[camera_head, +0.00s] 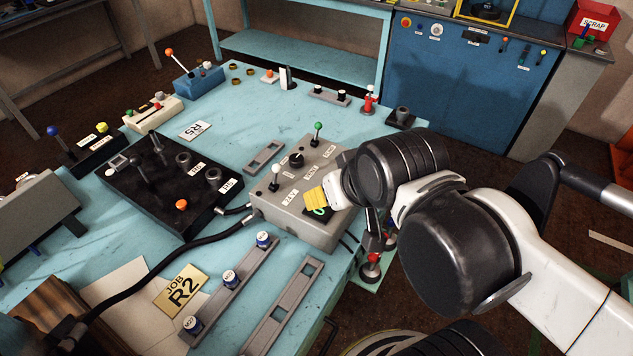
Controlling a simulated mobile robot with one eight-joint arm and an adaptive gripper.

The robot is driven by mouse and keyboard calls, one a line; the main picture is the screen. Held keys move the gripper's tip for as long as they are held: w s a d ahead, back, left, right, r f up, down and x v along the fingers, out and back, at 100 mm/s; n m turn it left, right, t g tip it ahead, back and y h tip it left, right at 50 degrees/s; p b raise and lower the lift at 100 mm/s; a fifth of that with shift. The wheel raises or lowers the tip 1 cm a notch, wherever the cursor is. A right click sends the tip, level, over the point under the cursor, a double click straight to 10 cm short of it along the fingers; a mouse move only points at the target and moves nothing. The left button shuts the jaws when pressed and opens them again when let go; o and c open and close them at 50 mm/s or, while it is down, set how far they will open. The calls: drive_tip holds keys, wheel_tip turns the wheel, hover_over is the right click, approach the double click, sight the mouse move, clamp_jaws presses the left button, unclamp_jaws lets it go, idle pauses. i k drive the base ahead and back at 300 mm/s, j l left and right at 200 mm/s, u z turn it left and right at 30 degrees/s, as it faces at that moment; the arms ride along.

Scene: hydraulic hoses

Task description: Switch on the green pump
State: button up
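A grey control box (268,205) stands on the light-blue table. It carries a green-knobbed lever (317,128), a white-knobbed lever (275,172) and a black knob (296,160). A dark switch with a green mark (319,212) sits at its near right corner, beside a yellow ribbed piece (316,199). My arm reaches in from the right, its wrist over the box's right edge. The wrist hides part of that edge. Dark parts that seem to be my gripper (375,225) show below the wrist, beside the box. Its fingertips are not clear, and I see nothing held.
A black lever panel (160,190) stands left of the box, with black hoses near it. A slotted rail with small canisters (230,290), a JOB R2 card (181,290) and an empty rail (283,312) lie in front. A red-topped item (370,267) is at the right edge.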

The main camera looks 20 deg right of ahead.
sight(315, 142)
drive_tip(key=i+l, duration=0.1)
drive_tip(key=l, duration=0.7)
drive_tip(key=i+l+u, duration=0.1)
drive_tip(key=l, duration=0.75)
drive_tip(key=i+l, duration=0.1)
drive_tip(key=l, duration=0.7)
